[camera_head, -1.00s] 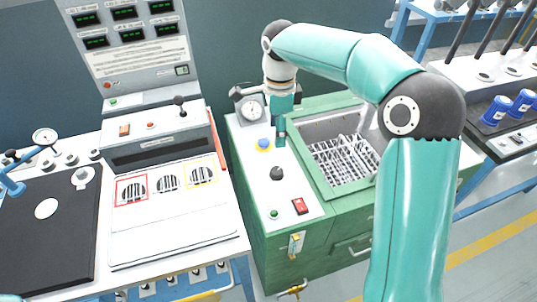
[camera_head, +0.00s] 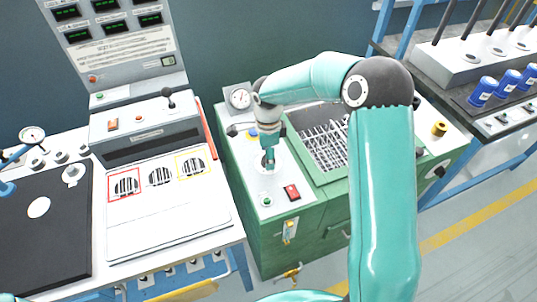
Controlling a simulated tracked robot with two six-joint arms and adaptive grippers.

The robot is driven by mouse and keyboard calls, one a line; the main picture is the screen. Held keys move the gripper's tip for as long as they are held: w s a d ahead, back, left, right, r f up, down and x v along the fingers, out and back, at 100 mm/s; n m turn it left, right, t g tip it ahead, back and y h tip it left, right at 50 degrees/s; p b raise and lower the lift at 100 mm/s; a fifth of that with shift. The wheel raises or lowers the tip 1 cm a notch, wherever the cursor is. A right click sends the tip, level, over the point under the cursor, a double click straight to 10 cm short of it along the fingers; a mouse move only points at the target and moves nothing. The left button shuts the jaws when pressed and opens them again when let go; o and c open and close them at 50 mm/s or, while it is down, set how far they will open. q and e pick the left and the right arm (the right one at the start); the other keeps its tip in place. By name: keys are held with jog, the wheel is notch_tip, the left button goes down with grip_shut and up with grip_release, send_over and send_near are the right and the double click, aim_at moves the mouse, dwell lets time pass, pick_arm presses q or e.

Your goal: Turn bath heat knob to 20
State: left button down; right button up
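The green bath cabinet (camera_head: 300,215) stands in the middle, with a pale control top (camera_head: 257,182) and a basin holding a metal rack (camera_head: 323,146). My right arm reaches over it from the right. My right gripper (camera_head: 268,163) points down at the control top, where the black heat knob stood in the earlier view. The gripper hides that knob, so I cannot see its setting or whether the fingers are closed around it. A blue button with a yellow base (camera_head: 252,134) sits behind the gripper. My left gripper is not in view.
A red switch (camera_head: 291,192) and a green button (camera_head: 266,200) lie in front of the gripper. A grey control console (camera_head: 142,122) is left. Blue-capped pieces (camera_head: 482,91) stand on the right bench.

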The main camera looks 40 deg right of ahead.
jog(key=shift+f, duration=0.7)
jog(key=c, duration=1.1)
jog(key=shift+s+d, duration=0.1)
jog(key=shift+d, duration=0.05)
jog(key=shift+c, duration=0.2)
